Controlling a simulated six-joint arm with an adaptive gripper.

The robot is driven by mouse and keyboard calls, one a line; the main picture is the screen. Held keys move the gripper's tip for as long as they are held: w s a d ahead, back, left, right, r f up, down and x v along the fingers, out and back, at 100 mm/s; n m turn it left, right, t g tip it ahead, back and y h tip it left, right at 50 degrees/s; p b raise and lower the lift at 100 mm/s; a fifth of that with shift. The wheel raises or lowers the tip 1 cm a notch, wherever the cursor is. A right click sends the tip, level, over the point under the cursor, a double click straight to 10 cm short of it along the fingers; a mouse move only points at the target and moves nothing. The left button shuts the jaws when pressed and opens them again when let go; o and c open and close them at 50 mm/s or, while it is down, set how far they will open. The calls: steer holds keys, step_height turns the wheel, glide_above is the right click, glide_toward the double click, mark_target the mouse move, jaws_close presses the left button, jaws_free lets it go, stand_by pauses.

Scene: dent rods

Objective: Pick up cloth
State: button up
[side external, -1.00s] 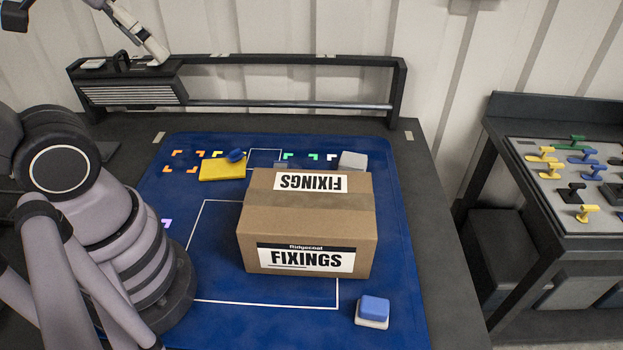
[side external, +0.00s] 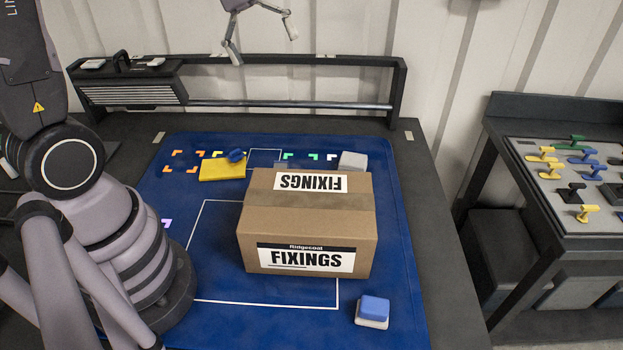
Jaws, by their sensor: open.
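A flat yellow cloth (side external: 218,170) lies on the blue mat (side external: 180,259) at the back left, near orange corner marks.
A cardboard FIXINGS box (side external: 309,222) stands mid-mat, right of the cloth. A grey-white block (side external: 352,161) sits behind it, and a blue and white block (side external: 374,310) in front. A dark rail (side external: 290,104) runs along the back. A side table (side external: 528,228) holds several coloured pieces.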

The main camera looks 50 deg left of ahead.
steer(key=w+a+f+n+t+h, duration=0.1)
steer(key=w+a+f+n+h, duration=0.2)
steer(key=w+f, duration=0.35)
steer(key=w+a+f+n+h, duration=0.2)
steer(key=w+f+n, duration=0.3)
steer(key=w+f, duration=0.15)
steer(key=n+t, duration=0.5)
steer(key=n, duration=0.3)
glide_toward(343, 158)
steer(key=a, duration=0.1)
steer(key=s+a+r, duration=0.1)
steer(key=shift+a+r+h, duration=0.2)
steer(key=shift+a+h, duration=0.1)
steer(key=shift+h, duration=0.1)
steer(key=shift+f, duration=0.35)
steer(key=x, duration=1.3)
steer(key=shift+w+d+f, duration=0.1)
steer(key=shift+d+f, duration=0.1)
steer(key=shift+f, duration=0.05)
steer(key=shift+c, duration=0.3)
steer(key=c, duration=0.9)
